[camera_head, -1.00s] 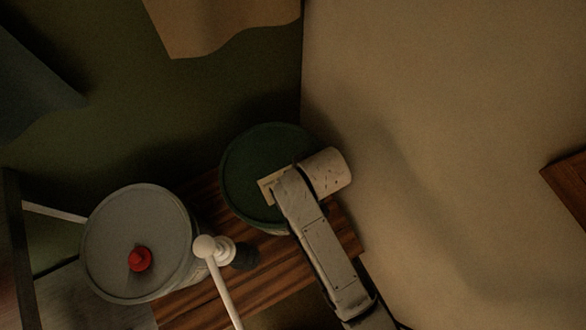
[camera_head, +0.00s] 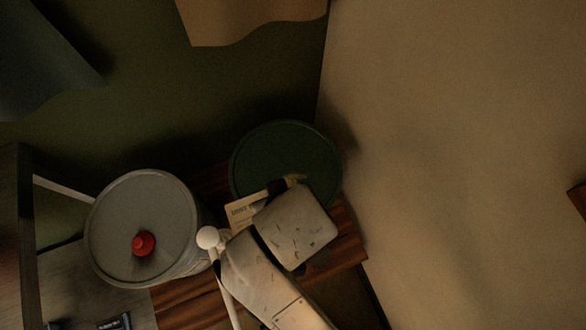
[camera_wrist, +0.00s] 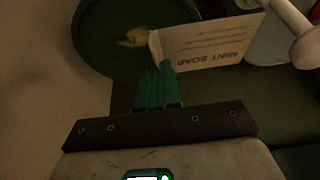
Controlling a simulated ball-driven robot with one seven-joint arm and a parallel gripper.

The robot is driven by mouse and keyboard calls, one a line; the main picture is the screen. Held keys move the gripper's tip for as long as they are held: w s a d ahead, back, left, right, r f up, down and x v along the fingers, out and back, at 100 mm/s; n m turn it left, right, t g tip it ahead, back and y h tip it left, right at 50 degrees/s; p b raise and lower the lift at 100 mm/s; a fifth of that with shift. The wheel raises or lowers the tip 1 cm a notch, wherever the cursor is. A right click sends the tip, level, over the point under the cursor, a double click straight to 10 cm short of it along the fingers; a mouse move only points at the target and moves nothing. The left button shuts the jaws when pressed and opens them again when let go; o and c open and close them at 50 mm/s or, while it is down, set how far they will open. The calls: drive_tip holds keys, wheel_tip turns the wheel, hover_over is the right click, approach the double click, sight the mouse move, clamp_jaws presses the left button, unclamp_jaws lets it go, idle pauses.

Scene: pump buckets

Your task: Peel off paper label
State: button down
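The paper label (camera_wrist: 212,45) is a cream sheet reading "MINT SOAP" in the wrist view, its left edge curled up at my fingertips. It also shows in the head view (camera_head: 241,211), between the two buckets. My gripper (camera_wrist: 159,64) has its teal fingers close together at that curled edge and appears shut on the label. The green bucket (camera_head: 284,160) stands at the back; its dark lid also shows in the wrist view (camera_wrist: 105,48). A pale yellowish patch (camera_wrist: 134,38) marks the lid beside the label. My wrist hides the lid's front edge in the head view.
A grey bucket (camera_head: 130,215) with a red cap (camera_head: 143,243) stands at left. A white knob on a rod (camera_head: 208,238) rises between it and my arm. The wooden board (camera_head: 340,246) lies underneath. A wall (camera_head: 450,150) bounds the right side.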

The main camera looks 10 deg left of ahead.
drive_tip(key=shift+s+a+r, duration=0.2)
drive_tip(key=shift+s+r, duration=0.05)
drive_tip(key=shift+s, duration=0.2)
drive_tip(key=shift+s+r+p, duration=0.2)
drive_tip(key=shift+r+p, duration=0.3)
wheel_tip(320, 180, up, 5)
drive_tip(key=p, duration=0.6)
